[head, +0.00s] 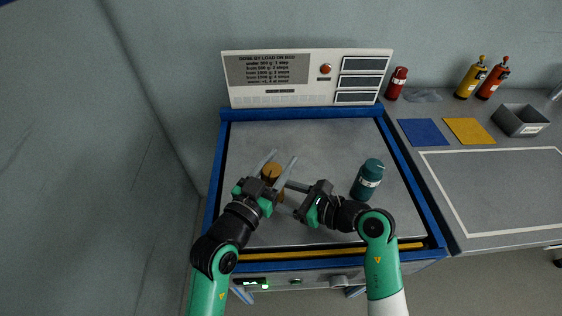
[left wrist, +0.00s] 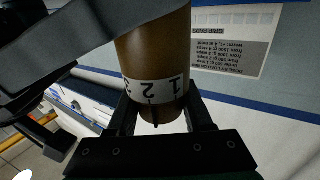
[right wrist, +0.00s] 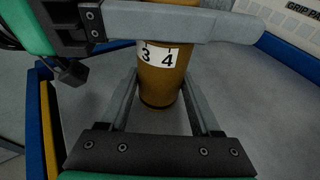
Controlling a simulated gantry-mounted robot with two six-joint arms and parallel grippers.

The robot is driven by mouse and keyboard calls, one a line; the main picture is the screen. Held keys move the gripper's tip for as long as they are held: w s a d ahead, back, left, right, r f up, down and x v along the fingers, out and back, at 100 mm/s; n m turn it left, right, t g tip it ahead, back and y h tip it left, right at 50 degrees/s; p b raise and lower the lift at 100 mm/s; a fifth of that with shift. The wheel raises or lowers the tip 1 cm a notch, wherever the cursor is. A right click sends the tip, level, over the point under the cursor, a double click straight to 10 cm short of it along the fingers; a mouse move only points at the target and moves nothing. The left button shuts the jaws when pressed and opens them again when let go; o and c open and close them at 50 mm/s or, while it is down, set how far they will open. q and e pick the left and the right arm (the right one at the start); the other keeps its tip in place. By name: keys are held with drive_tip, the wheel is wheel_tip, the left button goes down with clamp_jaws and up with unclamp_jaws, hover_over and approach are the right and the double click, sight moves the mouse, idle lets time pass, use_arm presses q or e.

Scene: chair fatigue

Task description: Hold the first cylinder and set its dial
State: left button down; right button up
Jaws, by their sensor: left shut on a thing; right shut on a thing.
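The first cylinder, brown-orange with a white numbered dial band, stands on the grey bed; its top (head: 272,171) shows between my grippers in the head view. In the left wrist view the cylinder (left wrist: 155,60) shows 2 and 1 on its band. In the right wrist view the cylinder (right wrist: 162,80) shows 3 and 4. My left gripper (head: 278,166) is shut on the cylinder from the front left. My right gripper (head: 283,190) is shut on it from the right. The fingers cross close together and hide part of the cylinder. A teal cylinder (head: 368,180) stands to the right.
A panel (head: 300,100) with a printed dose chart, a red button and display slots stands behind the bed. The right bench holds a red cylinder (head: 396,82), yellow and red bottles, a blue mat (head: 423,132), a yellow mat (head: 469,131) and a grey bin (head: 520,120). The back of the bed is clear.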

use_arm(q)
drive_tip(key=shift+a+f+n+t+y, duration=0.1)
drive_tip(key=shift+n+t+y, duration=0.3)
drive_tip(key=shift+y, duration=0.3)
drive_tip(key=shift+c, duration=1.5)
unclamp_jaws()
drive_tip(key=v, duration=1.2)
